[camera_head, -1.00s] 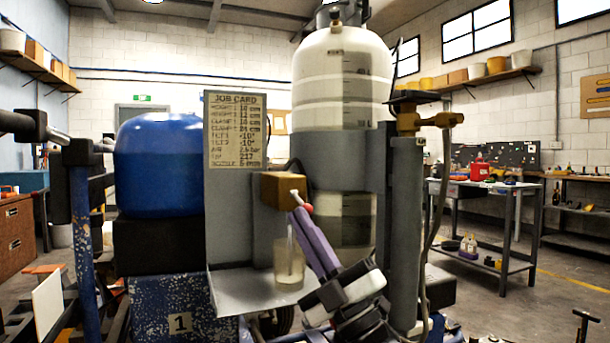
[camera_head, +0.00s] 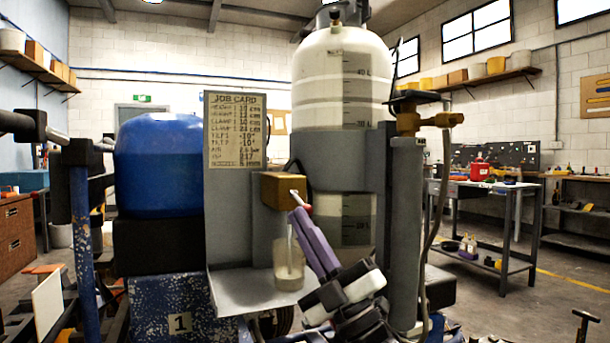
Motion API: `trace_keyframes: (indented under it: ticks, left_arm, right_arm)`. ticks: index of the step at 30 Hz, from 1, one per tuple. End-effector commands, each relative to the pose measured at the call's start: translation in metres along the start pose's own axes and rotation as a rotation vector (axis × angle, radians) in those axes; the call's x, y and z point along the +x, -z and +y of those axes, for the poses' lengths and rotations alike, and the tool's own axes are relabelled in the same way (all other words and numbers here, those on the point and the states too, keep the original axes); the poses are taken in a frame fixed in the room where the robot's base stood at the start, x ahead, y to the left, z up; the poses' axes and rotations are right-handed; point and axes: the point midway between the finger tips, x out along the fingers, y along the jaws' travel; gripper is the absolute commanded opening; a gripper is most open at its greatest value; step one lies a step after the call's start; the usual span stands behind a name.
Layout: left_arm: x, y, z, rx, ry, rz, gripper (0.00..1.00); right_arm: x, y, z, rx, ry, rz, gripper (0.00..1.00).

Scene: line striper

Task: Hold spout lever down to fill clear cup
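The clear cup (camera_head: 287,262) stands upright on the grey tray (camera_head: 235,293), under the brass spout block (camera_head: 281,190). It holds some pale, cloudy liquid; the exact level is hard to read. The spout lever (camera_head: 296,198) is a thin light rod with a red knob (camera_head: 306,210). My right gripper (camera_head: 302,217) comes up from the lower right with its purple fingers at the knob. The fingers look close together, but whether they grip the knob or only press on it cannot be told. My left gripper is out of view.
The large translucent tank (camera_head: 342,85) stands behind the spout, with a grey upright post (camera_head: 404,230) to its right. A job card (camera_head: 235,130) and a blue tank (camera_head: 160,165) are at left. A workbench (camera_head: 480,205) stands far right.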

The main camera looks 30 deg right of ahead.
Motion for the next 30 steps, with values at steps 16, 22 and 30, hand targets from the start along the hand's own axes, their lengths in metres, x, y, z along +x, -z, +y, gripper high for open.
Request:
trace_keyframes:
  ticks: [16,22,30]
  left_arm:
    - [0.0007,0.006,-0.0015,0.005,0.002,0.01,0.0]
    - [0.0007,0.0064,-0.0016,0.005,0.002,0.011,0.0]
    - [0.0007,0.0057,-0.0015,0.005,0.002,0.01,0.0]
  right_arm:
    - [-0.0013,-0.007,-0.0025,0.0,0.01,-0.016,0.0]
    - [-0.0013,-0.0071,-0.0025,0.0,0.01,-0.016,0.0]
    - [-0.0013,-0.0071,-0.0024,0.0,0.01,-0.016,0.0]
